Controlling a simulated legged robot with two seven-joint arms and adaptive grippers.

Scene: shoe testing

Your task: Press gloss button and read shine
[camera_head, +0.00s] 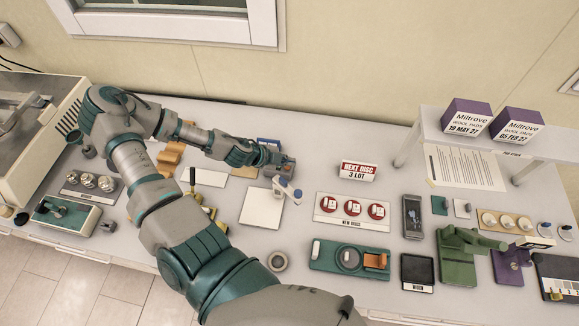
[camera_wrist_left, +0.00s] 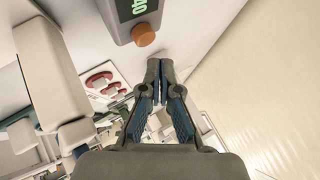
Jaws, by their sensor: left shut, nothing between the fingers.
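My left gripper (camera_head: 270,155) reaches over the back middle of the table, its fingers shut and empty. In the left wrist view its fingertips (camera_wrist_left: 161,67) point toward a grey meter (camera_wrist_left: 122,18) with an orange round button (camera_wrist_left: 143,35). The tips are just beside the button in the picture; I cannot tell whether they touch. The meter's dark display (camera_wrist_left: 138,6) shows green digits, sideways and cut by the frame edge; "40" is readable. In the head view the small grey meter (camera_head: 288,168) is partly hidden by my gripper. My right gripper is not in view.
A white square plate (camera_head: 261,207) lies in front of the meter. A raised shelf (camera_head: 470,140) holds purple boxes. The wall is close behind the table.

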